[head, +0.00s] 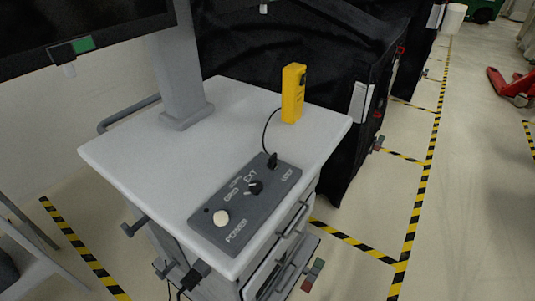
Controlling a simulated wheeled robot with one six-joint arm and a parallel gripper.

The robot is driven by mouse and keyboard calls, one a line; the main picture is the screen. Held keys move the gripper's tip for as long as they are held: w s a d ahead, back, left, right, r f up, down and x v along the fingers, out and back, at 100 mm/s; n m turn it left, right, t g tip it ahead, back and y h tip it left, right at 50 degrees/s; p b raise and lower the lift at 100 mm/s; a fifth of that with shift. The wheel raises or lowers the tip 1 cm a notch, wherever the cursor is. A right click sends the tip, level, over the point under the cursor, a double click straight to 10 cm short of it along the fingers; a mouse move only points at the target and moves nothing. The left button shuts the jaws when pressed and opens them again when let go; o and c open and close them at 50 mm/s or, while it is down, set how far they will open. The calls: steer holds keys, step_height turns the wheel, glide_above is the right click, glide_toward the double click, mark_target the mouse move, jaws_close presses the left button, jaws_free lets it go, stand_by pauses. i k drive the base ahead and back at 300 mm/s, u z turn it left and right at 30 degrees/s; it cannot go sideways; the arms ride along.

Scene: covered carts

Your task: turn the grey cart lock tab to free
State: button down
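The grey cart (130,152) stands in the middle of the head view with a light flat top. Low at its right front corner is a small grey tab-like part (313,273) with a red patch at its lower end and a greenish patch above; it is too small to tell how it is turned. A dark control box (215,200) on the top has a cream button, a black knob (256,187) by the words GRID and EXT, and a small black part (272,160) near the word LOCK. My gripper is not in view.
A yellow handheld unit (292,93) stands on the cart top, with a black cable. A monitor post (179,65) rises at the back. Black covered carts (340,60) stand close behind. Open floor (470,200) with yellow-black tape lies right. A red pallet jack (508,85) is far right.

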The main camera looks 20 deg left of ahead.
mark_target(273, 165)
steer(key=u, duration=1.35)
